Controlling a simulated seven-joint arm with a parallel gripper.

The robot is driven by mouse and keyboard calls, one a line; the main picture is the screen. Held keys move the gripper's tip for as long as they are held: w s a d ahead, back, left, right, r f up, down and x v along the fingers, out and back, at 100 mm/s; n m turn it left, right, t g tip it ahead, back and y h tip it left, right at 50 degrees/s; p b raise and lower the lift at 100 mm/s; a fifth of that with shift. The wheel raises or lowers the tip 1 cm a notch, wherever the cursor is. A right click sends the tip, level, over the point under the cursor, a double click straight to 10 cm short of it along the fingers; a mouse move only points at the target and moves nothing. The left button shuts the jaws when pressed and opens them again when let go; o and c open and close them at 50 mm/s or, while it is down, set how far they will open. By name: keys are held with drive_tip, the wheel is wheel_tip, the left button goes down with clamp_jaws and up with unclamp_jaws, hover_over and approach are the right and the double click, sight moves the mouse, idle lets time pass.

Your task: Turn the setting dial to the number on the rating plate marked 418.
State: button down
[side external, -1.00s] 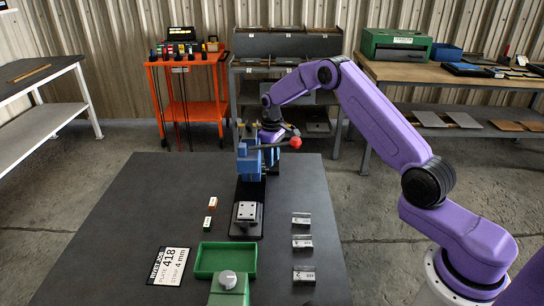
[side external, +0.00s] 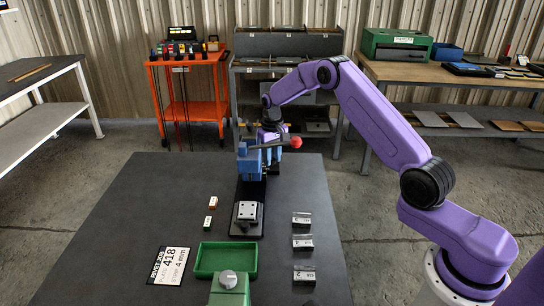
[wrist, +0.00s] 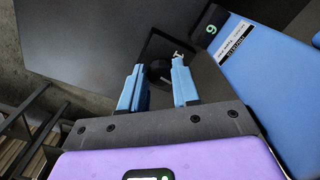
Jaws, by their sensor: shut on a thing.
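The blue press (side external: 250,160) stands on a black base at the back of the table, with a red-balled lever (side external: 295,142). My gripper (side external: 272,137) is at its far side, its fingers partly hidden. In the wrist view, the blue fingertips (wrist: 157,85) are closed around a dark round knob (wrist: 158,70), seemingly the setting dial. The press's blue body (wrist: 262,75) there bears a green 6 and a white label. A card (side external: 171,266) reads PLATE 418 and STRIP 4 mm.
A green tray (side external: 200,262) and a green block with a pale knob (side external: 229,280) stand at the front.

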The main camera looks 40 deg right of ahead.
drive_tip(key=c, duration=0.8)
unclamp_jaws()
drive_tip(key=shift+r, duration=0.1)
wheel_tip(320, 180, up, 17)
drive_tip(key=shift+r, duration=0.15)
